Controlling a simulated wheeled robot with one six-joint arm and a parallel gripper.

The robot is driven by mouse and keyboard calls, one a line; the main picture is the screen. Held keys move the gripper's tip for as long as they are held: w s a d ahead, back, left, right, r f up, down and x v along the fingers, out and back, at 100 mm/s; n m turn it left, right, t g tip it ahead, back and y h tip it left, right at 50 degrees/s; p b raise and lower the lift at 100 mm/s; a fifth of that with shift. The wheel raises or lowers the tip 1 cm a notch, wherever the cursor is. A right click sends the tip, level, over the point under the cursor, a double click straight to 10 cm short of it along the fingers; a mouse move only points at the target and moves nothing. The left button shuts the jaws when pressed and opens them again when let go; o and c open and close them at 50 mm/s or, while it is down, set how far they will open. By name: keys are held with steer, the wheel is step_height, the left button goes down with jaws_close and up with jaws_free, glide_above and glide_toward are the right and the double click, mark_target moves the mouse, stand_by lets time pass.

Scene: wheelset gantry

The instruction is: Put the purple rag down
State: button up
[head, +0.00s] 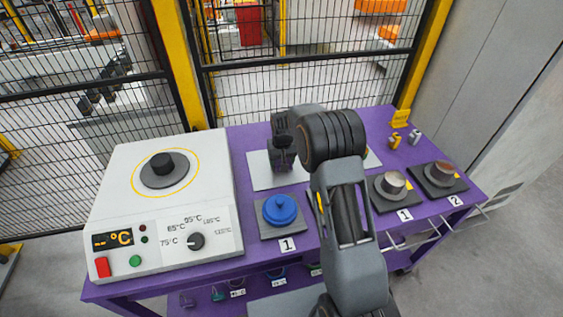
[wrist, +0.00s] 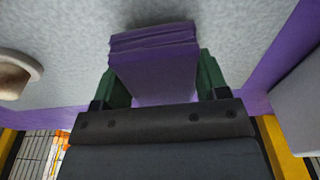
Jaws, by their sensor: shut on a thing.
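In the wrist view, the purple rag (wrist: 155,62) is a folded, layered block between the two green fingers of my gripper (wrist: 160,80). My gripper is shut on it from both sides. A light grey mat (wrist: 60,35) lies behind the rag; I cannot tell whether the rag touches it. In the head view, my gripper (head: 283,160) is over the light grey mat (head: 259,175) at the back of the purple table (head: 245,136). The rag cannot be made out there, and my arm hides part of the mat.
A white heater unit (head: 120,200) stands left of the mat. A blue round-lidded item (head: 280,210) sits in front, and metal pieces on dark plates (head: 393,184) stand to the right. A mesh fence (head: 310,80) runs behind the table. A pale round item (wrist: 18,72) shows in the wrist view.

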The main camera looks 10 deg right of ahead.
steer(key=shift+f, duration=0.55)
steer(key=shift+f, duration=0.1)
steer(key=shift+f, duration=0.15)
steer(key=o, duration=0.8)
steer(key=shift+o, duration=0.5)
steer(key=shift+s, duration=0.1)
steer(key=shift+f, duration=0.1)
